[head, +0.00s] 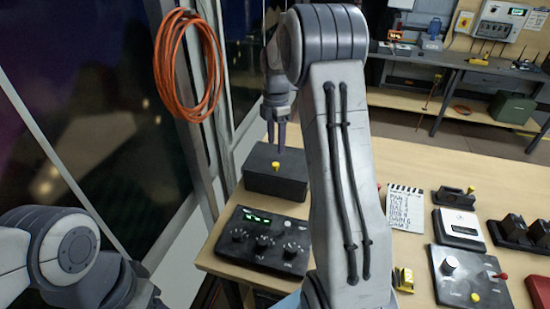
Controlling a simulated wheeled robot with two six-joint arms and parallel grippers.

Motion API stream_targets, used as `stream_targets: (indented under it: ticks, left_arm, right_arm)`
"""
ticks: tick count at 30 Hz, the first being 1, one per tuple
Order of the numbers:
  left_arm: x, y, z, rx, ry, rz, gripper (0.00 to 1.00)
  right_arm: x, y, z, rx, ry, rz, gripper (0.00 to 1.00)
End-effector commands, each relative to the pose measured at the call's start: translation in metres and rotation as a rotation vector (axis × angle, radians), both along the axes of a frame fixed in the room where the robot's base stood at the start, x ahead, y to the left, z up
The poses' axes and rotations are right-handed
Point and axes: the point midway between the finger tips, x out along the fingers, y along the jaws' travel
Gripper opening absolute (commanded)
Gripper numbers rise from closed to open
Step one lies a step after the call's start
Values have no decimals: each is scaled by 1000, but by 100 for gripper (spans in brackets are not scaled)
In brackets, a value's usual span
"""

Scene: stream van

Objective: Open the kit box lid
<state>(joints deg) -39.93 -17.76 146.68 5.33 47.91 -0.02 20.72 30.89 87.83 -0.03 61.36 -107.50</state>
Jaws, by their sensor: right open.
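A dark kit box (262,184) with a small yellow knob (276,165) on top stands at the left end of the wooden table. Its lid looks closed. My right gripper (276,142) points down just above the box, over the yellow knob. Its fingers are apart from the knob and hold nothing that I can see. My right arm crosses the middle of the view and hides part of the table beside the box. My left arm shows at the lower left; its gripper fingers are not visible.
A control panel with knobs and a green display (262,240) sits in front of the box. To the right are a labelled card (404,208), a grey panel (471,278) and several small devices. An orange cable coil (187,65) hangs at the left.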

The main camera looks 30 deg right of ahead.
Motion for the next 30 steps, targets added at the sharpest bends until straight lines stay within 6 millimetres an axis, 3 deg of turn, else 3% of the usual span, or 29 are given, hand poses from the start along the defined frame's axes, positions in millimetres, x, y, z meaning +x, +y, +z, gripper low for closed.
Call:
stream_targets:
  ticks: [6,12,24,28,29,30]
  left_arm:
    - [0,0,9,0,0,0,61]
    - [0,0,13,0,0,1,61]
    - [0,0,14,0,0,1,61]
    - [0,0,14,0,0,1,61]
    - [0,0,14,0,0,1,61]
    - [0,0,14,0,0,1,61]
  right_arm:
    - [-1,1,-42,2,5,0,59]
    - [0,1,-67,1,2,0,59]
    - [0,1,-76,0,-1,-1,59]
    - [0,1,-76,0,-1,-1,9]
    - [0,1,-76,0,-1,-1,0]
    - [0,1,-76,0,-1,-1,0]
